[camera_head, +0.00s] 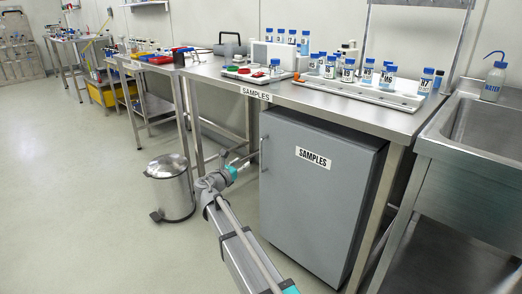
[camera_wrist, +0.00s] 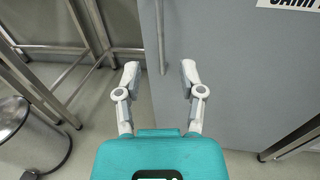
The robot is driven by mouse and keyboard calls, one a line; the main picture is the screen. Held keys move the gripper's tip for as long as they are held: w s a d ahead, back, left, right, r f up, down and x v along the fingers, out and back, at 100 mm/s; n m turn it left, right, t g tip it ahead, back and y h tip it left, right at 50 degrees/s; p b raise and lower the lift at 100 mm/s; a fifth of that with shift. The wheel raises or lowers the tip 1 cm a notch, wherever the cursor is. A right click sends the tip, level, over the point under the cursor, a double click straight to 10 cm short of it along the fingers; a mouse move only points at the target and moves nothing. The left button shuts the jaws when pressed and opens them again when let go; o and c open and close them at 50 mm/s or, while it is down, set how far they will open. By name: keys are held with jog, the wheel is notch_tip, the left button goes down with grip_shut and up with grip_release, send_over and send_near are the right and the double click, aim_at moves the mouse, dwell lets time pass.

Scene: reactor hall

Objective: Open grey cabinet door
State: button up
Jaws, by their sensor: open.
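The grey cabinet (camera_head: 315,215) stands under the steel table, and its door with a "SAMPLES" label is closed. The thin vertical door handle (camera_head: 262,153) is at the door's upper left edge. In the wrist view the handle (camera_wrist: 160,38) comes down from the top, with its lower end between my fingertips in the picture. My gripper (camera_wrist: 160,73) is open and empty, one finger on each side of the handle's line. In the head view my gripper (camera_head: 248,158) is at the handle from the left; I cannot tell whether it touches.
A pedal bin (camera_head: 170,188) stands on the floor left of the cabinet. The steel table (camera_head: 215,73) holds sample bottles and trays. A sink (camera_head: 480,125) is at the right. The floor left of the bin is clear.

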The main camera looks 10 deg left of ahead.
jog(key=shift+w, duration=0.15)
jog(key=x, duration=1.3)
jog(key=shift+w+d, duration=0.1)
jog(key=shift+w, duration=0.1)
grip_shut()
